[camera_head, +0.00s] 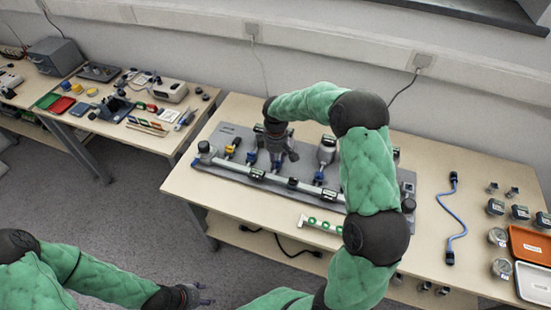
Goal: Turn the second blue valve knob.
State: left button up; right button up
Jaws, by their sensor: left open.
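A grey board (232,134) on the wooden table carries a silver pipe (232,167) with several valves. One blue valve knob (251,156) shows left of my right gripper (280,158). Another blue knob (277,166) shows directly under its fingertips, partly hidden by them. A further blue knob (319,176) stands to the right. My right gripper points down at the middle blue knob; whether its fingers touch or close on it is too small to tell. My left gripper (207,294) is open and empty, low over the floor in front of the table.
My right arm hides the right part of the board. A strip with green round parts (321,224) lies near the table's front edge. A blue cable (453,215), small jars and an orange tray (530,243) are at the right. A second table (150,140) with tools stands left.

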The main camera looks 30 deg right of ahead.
jog(key=shift+a, duration=0.15)
grip_shut()
jog(key=m+p, duration=0.2)
jog(key=m, duration=0.2)
jog(key=m+p, duration=0.1)
jog(key=m, duration=0.3)
jog(key=shift+w+m, duration=0.1)
jog(key=shift+m, duration=0.2)
jog(key=m, duration=0.6)
jog(key=shift+d, duration=0.2)
jog(key=shift+d+r+m, duration=0.1)
jog(key=shift+r+m, duration=0.05)
jog(key=shift+m, duration=1.45)
jog(key=shift+w+d+r, duration=0.1)
jog(key=shift+d, duration=0.05)
jog(key=o, duration=1)
grip_release()
jog(key=shift+o, duration=0.2)
jog(key=shift+d, duration=0.1)
